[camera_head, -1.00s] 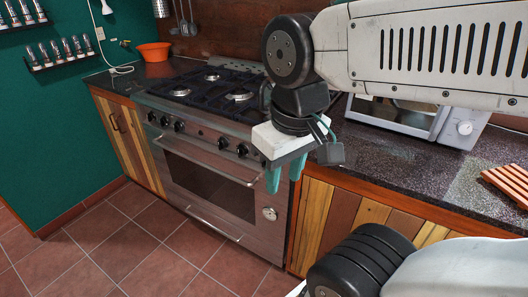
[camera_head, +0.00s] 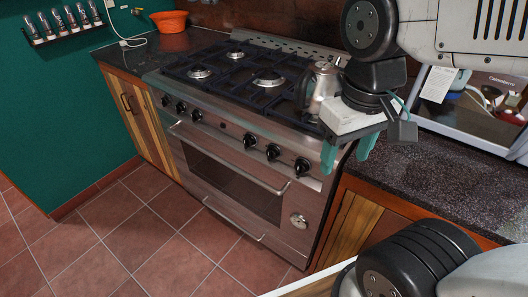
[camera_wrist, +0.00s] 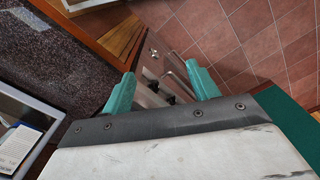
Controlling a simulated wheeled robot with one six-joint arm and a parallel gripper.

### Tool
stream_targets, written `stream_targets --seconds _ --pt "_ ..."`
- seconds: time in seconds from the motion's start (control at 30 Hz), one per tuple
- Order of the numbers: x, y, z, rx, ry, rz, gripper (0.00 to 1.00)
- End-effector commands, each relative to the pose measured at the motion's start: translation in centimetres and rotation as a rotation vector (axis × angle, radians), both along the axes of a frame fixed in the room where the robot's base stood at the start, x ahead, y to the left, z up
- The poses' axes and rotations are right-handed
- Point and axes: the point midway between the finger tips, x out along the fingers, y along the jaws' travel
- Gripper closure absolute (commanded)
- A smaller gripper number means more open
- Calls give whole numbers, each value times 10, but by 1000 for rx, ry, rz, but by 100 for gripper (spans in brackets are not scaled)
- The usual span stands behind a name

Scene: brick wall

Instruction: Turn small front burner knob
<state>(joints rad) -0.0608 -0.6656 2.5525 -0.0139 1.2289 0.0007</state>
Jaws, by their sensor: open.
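The stove (camera_head: 225,165) has black knobs in a row along its front panel. A left group of knobs (camera_head: 181,107) and a right group are visible; the rightmost knob (camera_head: 302,167) is nearest my gripper. I cannot tell which knob serves the small front burner. My gripper (camera_head: 348,155) is open and empty, its teal fingers pointing down by the stove's right front corner, right of the rightmost knob. In the wrist view, dark knobs (camera_wrist: 170,100) show between the open fingers (camera_wrist: 162,88), beyond the tips.
A dark speckled counter (camera_head: 440,178) with a microwave (camera_head: 465,105) lies to the right. An orange bowl (camera_head: 169,21) sits at the back left. The tiled floor (camera_head: 135,230) before the stove is clear.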

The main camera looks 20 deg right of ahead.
Motion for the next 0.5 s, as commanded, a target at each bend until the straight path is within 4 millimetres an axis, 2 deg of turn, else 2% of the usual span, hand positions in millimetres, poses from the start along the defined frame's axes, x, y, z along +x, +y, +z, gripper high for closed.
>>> stream_targets --seconds 0.2,0.5 --pt "20 8 -35 -94 207 137 40" --pt "51 10 -83 -320 465 371 40"
